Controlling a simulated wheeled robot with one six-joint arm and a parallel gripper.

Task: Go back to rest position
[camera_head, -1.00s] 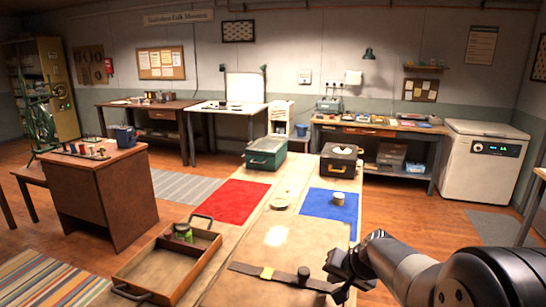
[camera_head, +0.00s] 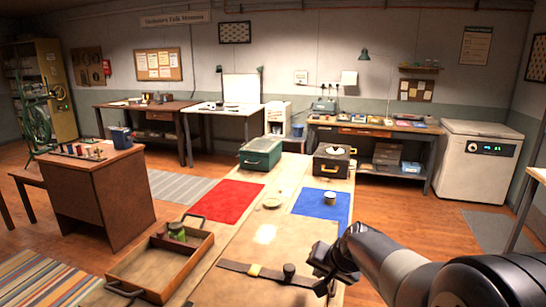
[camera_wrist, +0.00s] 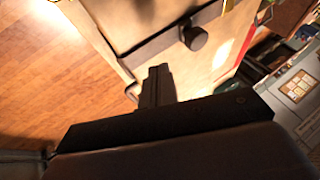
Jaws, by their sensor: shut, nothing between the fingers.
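My gripper (camera_head: 328,270) is at the lower right in the head view, over the right edge of the long wooden table (camera_head: 250,225). It is shut and empty. In the wrist view its closed fingers (camera_wrist: 157,85) point toward the table edge. A dark strap or bar with a black knob (camera_head: 289,270) lies across the near part of the table, just left of my gripper. The knob also shows in the wrist view (camera_wrist: 194,38). My gripper appears apart from it.
A wooden tray (camera_head: 140,283) with a green-lidded jar (camera_head: 176,231) stands at the table's left. A green case (camera_head: 261,153), a black case (camera_head: 332,160), a red mat (camera_head: 220,202) and a blue mat (camera_head: 312,204) lie farther back. Open floor lies to the right.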

